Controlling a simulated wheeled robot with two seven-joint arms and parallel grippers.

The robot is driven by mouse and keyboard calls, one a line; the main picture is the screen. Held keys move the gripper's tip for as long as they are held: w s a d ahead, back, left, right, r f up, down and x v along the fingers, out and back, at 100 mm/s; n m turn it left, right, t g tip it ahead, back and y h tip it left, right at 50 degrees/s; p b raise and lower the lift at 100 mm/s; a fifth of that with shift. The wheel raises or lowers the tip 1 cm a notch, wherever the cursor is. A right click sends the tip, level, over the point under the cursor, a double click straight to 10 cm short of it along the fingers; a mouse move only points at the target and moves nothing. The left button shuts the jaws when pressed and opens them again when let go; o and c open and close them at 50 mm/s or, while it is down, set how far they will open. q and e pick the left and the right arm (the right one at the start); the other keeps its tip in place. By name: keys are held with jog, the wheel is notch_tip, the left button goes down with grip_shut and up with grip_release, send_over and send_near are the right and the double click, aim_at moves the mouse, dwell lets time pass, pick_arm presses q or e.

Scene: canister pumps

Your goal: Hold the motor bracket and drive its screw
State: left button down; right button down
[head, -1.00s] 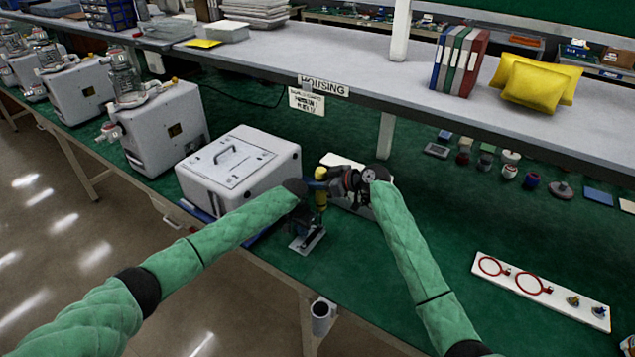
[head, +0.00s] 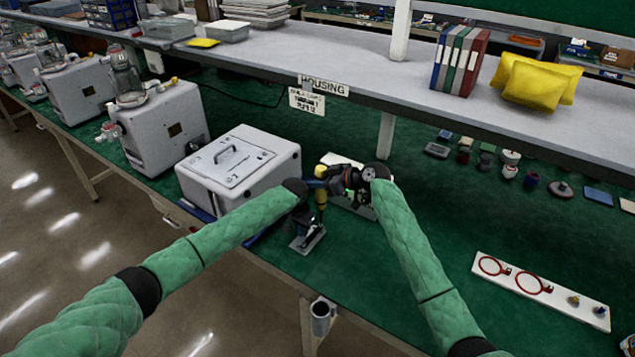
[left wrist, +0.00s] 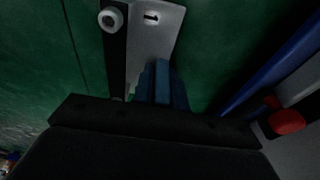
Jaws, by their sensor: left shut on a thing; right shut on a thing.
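The motor bracket (head: 307,241) is a grey metal piece with a flat plate, standing on the green bench in front of the white housing. My left gripper (head: 303,220) is shut on it from above. In the left wrist view my blue fingers (left wrist: 160,84) reach to the bracket's slotted plate (left wrist: 160,35), and a round, screw-like head (left wrist: 112,18) shows on a dark strip beside it. My right gripper (head: 326,186) is shut on a yellow and dark driver (head: 321,200), held upright above the bracket. The driver's tip and its contact with the screw cannot be made out.
The white housing box (head: 240,168) stands close behind and left of the bracket. A white board (head: 345,165) lies behind my right gripper. A white panel with red rings (head: 540,290) lies at right. The green bench between is clear.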

aim_at(324, 168)
jog(key=shift+r, duration=2.25)
pick_arm(q)
jog(key=c, duration=1.3)
grip_release()
jog(key=shift+r, duration=0.15)
